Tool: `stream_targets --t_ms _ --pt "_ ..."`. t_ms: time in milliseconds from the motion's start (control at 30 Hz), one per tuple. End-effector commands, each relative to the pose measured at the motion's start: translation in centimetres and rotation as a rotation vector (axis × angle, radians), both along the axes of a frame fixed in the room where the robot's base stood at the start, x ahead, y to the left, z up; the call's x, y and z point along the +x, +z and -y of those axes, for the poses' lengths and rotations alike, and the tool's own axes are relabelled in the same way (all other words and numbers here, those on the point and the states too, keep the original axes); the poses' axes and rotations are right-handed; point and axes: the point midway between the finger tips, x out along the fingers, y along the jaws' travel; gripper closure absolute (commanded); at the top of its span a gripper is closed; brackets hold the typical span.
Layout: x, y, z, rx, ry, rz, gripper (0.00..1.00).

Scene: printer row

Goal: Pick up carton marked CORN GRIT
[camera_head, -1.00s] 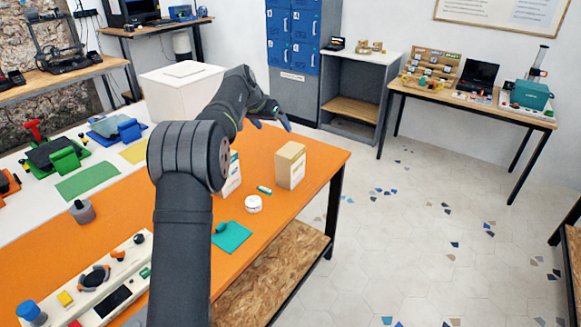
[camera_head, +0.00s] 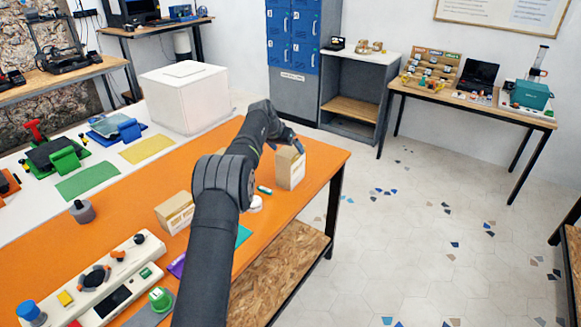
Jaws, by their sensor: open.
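A tan carton (camera_head: 290,170) with a pale label stands upright near the orange table's right edge. A second tan carton (camera_head: 175,212) stands left of my arm. The print on both is too small to read, so I cannot tell which is marked CORN GRIT. My gripper (camera_head: 297,147) is open at the top of the right carton, overlapping it in the picture. I cannot tell whether it touches or straddles the carton. My forearm hides part of the table between the two cartons.
The orange table (camera_head: 100,228) also holds a small teal cylinder (camera_head: 264,190), a partly hidden white round item (camera_head: 255,204) and a control panel (camera_head: 105,285) at the front left. A large white box (camera_head: 185,98) stands behind. Open floor lies to the right.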

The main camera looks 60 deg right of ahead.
Motion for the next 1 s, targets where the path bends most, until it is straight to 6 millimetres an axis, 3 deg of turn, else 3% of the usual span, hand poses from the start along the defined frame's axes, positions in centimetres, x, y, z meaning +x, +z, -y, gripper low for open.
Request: stream_targets --t_ms 200,500,933,1000 --pt "-0.1 -1.8 1.1 0.0 -0.001 0.001 0.07" --pt "-0.1 -2.0 1.2 0.0 0.0 0.0 0.07" --pt "-0.1 -2.0 1.2 0.0 0.0 0.0 0.92" --pt "-0.1 -1.8 1.3 -0.003 0.0 0.002 0.95"
